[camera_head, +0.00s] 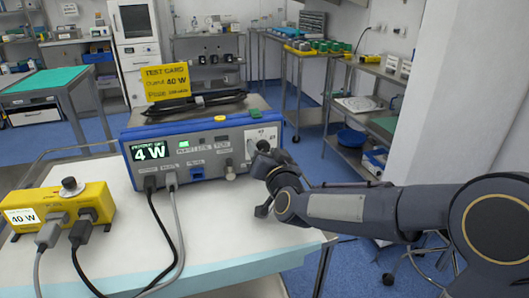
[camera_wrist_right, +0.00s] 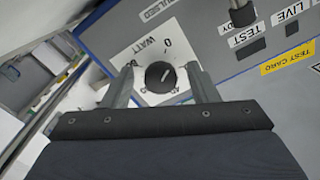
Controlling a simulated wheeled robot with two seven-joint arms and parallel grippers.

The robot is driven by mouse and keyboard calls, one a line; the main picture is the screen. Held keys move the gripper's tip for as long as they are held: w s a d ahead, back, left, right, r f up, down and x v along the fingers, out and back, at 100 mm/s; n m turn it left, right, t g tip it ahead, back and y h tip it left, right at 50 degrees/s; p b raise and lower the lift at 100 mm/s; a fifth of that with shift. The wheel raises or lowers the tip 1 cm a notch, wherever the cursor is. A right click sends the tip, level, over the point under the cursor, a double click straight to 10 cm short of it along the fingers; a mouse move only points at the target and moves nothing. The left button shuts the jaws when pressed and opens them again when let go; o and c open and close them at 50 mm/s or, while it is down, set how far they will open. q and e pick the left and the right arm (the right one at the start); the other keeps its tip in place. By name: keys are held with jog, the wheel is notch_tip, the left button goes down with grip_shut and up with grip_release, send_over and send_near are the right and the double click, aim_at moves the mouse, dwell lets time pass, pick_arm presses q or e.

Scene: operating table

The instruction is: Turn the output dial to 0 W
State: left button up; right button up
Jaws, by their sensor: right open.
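The blue-edged unit (camera_head: 200,148) stands on the white-draped table, and its green display (camera_head: 150,152) reads 4 W. The black round output dial (camera_wrist_right: 160,77) shows in the right wrist view on a white WATT scale plate (camera_wrist_right: 148,45). Its white pointer line slants up and right, near the 0 mark. My right gripper (camera_wrist_right: 161,70) is open, one finger on each side of the dial. I cannot tell whether the fingers touch it. In the head view my right gripper (camera_head: 260,158) is at the unit's right front and hides the dial's surroundings. My left gripper is not in view.
A yellow box (camera_head: 98,195) with a knob and a 40 W label stands at left. Cables run from it and the unit toward the front. TEST and LIVE controls (camera_wrist_right: 242,15) sit beside the dial.

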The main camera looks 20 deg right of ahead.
jog(key=s+p, duration=0.1)
jog(key=s, duration=0.6)
jog(key=shift+s+d, duration=0.15)
jog(key=shift+s, duration=0.25)
